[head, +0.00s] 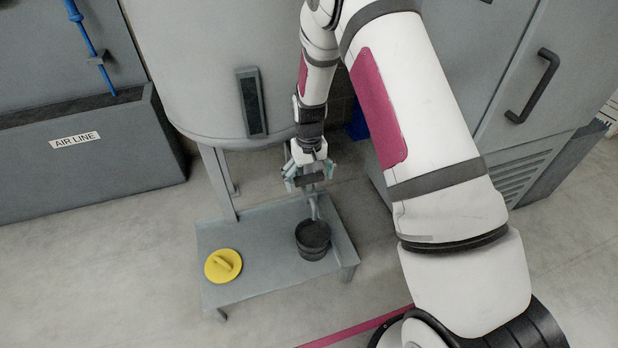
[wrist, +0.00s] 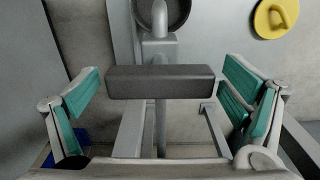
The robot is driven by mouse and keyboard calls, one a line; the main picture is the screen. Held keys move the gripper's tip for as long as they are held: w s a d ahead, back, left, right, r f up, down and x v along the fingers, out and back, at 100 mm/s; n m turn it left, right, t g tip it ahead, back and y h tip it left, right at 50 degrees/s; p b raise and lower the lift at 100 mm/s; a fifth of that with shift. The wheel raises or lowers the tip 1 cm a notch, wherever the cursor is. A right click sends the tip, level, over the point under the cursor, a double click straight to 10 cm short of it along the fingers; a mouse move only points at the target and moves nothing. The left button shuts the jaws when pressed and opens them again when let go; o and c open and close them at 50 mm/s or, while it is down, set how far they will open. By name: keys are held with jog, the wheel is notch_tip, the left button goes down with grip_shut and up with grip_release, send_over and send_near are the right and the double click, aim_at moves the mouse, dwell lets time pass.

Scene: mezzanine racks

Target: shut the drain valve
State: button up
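The drain valve's handle is a dark grey bar (wrist: 160,82) lying crosswise in the middle of the wrist view. It also shows below my wrist in the head view (head: 311,179). A grey pipe with a bent spout (wrist: 159,48) runs behind the handle, its end over a dark round pot (head: 313,236). My gripper (wrist: 163,76) is open, with one teal-padded finger on each side of the bar. In the wrist view a gap shows between each finger and the bar's ends. The valve body is mostly hidden behind the handle.
A low grey stand (head: 265,238) holds the pot and a yellow lid-like disc with a grip (head: 223,266). A large grey tank (head: 195,65) stands behind. A cabinet with a black handle (head: 533,85) is on the right, and an AIR LINE box (head: 95,165) on the left.

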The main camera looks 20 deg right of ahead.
aim_at(309, 176)
jog(key=shift+r, duration=0.1)
notch_tip(309, 176, up, 12)
dwell(0.6)
dwell(0.4)
